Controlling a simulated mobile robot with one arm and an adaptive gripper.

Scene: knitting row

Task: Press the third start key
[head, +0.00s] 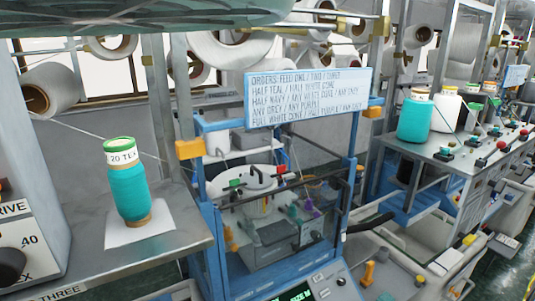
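My gripper is not in view. A blue-framed knitting machine (215,235) stands in the middle. At its lower front is a control panel with a green lit display (296,292) and a small round control (341,282). The frame's bottom edge cuts this panel off. A shelf edge at the lower left carries a label reading "THREE" (62,292). Coloured knobs or buttons, including a red one (502,145), sit on the machines at the right, too small to read. I cannot tell which control is the third start key.
A teal yarn cone (128,190) stands on a white sheet on the left metal shelf (95,268). A white orders sign (306,97) hangs on the blue machine. A teal cone (415,118) and white cone (446,110) stand at right. A grey-white cabinet (30,200) borders the left.

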